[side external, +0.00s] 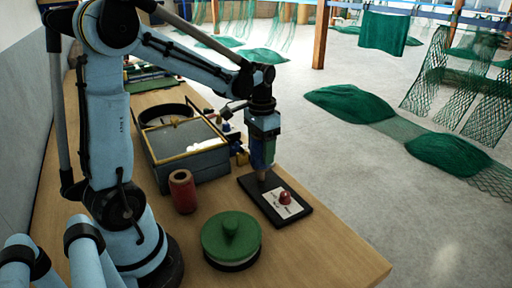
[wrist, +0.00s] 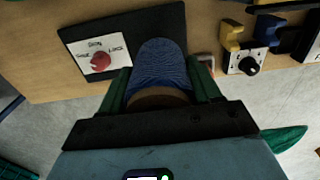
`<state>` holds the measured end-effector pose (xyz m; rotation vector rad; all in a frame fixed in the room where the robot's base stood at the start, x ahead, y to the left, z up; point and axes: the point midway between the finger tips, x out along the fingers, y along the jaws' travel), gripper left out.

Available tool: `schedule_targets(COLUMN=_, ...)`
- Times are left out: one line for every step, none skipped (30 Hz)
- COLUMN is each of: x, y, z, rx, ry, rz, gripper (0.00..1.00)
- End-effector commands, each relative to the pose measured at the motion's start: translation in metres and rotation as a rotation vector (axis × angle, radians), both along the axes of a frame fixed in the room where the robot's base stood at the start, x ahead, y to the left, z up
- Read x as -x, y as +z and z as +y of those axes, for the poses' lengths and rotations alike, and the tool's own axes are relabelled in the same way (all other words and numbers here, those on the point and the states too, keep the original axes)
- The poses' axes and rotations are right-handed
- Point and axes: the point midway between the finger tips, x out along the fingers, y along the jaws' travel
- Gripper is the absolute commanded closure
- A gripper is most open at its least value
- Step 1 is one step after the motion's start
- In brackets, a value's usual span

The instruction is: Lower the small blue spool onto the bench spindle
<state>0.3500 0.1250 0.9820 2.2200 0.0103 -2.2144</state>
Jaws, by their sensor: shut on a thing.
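My gripper (side external: 262,160) is shut on the small blue spool (wrist: 160,66), which sits between its green fingers in the wrist view. The spool has blue thread and a tan end. In the side view it hangs over the black base plate (side external: 246,186). The plate carries a white label (side external: 290,207) and a red knob (side external: 284,197). A tan piece shows just below the fingers, close to the plate; I cannot tell whether it is the spool's end or the spindle. The spindle is not clearly visible in either view, nor whether the spool touches it.
A red spool (side external: 183,191) and a green-lidded round container (side external: 231,240) stand on the wooden bench (side external: 330,250). A grey box with a yellow rim (side external: 190,165) is behind. Small yellow and blue parts (wrist: 232,38) lie near the plate. Green nets (side external: 349,103) lie on the floor.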

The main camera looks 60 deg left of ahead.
Motion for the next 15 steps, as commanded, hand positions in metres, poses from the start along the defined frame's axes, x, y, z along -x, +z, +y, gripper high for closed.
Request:
schedule_targets(x=0.0, y=-0.002, z=0.0, rx=0.0, ry=0.0, rz=0.0, gripper=0.71)
schedule_targets(x=0.0, y=-0.003, z=0.0, rx=0.0, ry=0.0, rz=0.0, gripper=0.71)
schedule_targets(x=0.0, y=-0.004, z=0.0, rx=0.0, ry=0.0, rz=0.0, gripper=0.71)
schedule_targets(x=0.0, y=-0.005, z=0.0, rx=0.0, ry=0.0, rz=0.0, gripper=0.71)
schedule_targets(x=0.0, y=-0.006, z=0.0, rx=0.0, ry=0.0, rz=0.0, gripper=0.71)
schedule_targets(x=0.0, y=-0.007, z=0.0, rx=0.0, ry=0.0, rz=0.0, gripper=0.71)
schedule_targets(x=0.0, y=-0.008, z=0.0, rx=0.0, ry=0.0, rz=0.0, gripper=0.71)
schedule_targets(x=0.0, y=-0.009, z=0.0, rx=0.0, ry=0.0, rz=0.0, gripper=0.71)
schedule_targets(x=0.0, y=-0.01, z=0.0, rx=0.0, ry=0.0, rz=0.0, gripper=0.71)
schedule_targets(x=0.0, y=-0.011, z=0.0, rx=0.0, ry=0.0, rz=0.0, gripper=0.71)
schedule_targets(x=0.0, y=-0.012, z=0.0, rx=0.0, ry=0.0, rz=0.0, gripper=0.71)
schedule_targets(x=0.0, y=-0.013, z=0.0, rx=0.0, ry=0.0, rz=0.0, gripper=0.71)
schedule_targets(x=0.0, y=-0.014, z=0.0, rx=0.0, ry=0.0, rz=0.0, gripper=0.71)
schedule_targets(x=0.0, y=-0.015, z=0.0, rx=0.0, ry=0.0, rz=0.0, gripper=0.71)
schedule_targets(x=0.0, y=-0.016, z=0.0, rx=0.0, ry=0.0, rz=0.0, gripper=0.71)
